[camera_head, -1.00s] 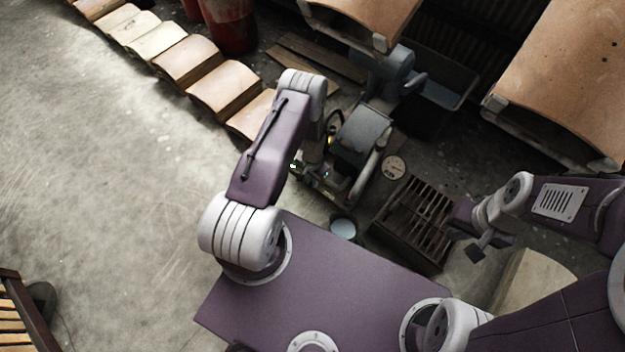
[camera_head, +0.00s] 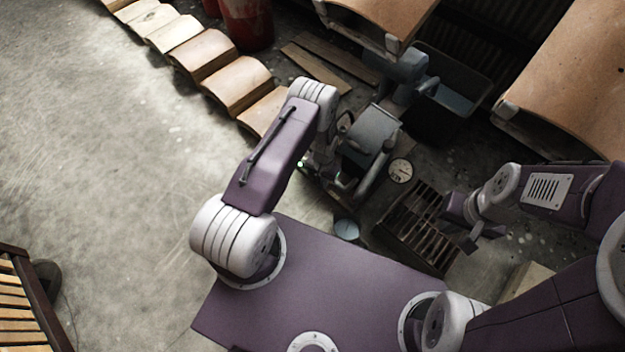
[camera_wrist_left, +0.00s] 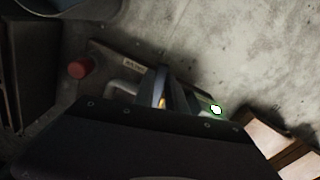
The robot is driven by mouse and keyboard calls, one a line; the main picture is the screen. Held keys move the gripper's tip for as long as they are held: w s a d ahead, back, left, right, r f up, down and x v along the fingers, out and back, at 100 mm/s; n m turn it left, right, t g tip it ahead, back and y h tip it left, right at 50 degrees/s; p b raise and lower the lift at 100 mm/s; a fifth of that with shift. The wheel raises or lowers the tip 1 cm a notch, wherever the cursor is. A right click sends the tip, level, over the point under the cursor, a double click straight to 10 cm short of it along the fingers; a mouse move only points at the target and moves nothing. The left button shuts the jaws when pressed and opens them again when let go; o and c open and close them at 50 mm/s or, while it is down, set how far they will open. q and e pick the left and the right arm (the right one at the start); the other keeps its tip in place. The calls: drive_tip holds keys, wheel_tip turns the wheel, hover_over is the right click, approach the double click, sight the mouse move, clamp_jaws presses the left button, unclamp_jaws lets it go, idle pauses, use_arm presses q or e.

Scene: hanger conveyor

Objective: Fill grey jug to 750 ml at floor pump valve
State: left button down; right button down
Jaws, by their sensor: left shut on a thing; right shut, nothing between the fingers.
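The floor pump (camera_head: 368,138) is a dark grey machine on a base plate, with a pale pipe along its right side. A round grey-blue vessel, seemingly the grey jug (camera_head: 346,230), stands on the floor at the pump's near end; its fill level cannot be read. My left gripper (camera_head: 322,170) is down at the pump's left side, partly hidden by its arm, and shut on what looks like the valve handle. My right gripper (camera_head: 472,243) is shut and empty, right of the floor grate.
A dial gauge (camera_head: 400,170) and a slatted floor grate (camera_head: 418,228) lie right of the pump. A red knob (camera_wrist_left: 80,68) is on the pump plate. Open concrete lies at left.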

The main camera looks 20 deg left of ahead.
use_arm(q)
drive_tip(key=shift+d+n, duration=0.35)
drive_tip(key=shift+n, duration=0.25)
drive_tip(key=c, duration=1.4)
unclamp_jaws()
drive_tip(key=shift+o, duration=0.2)
wheel_tip(320, 180, up, 9)
drive_tip(key=p, duration=0.6)
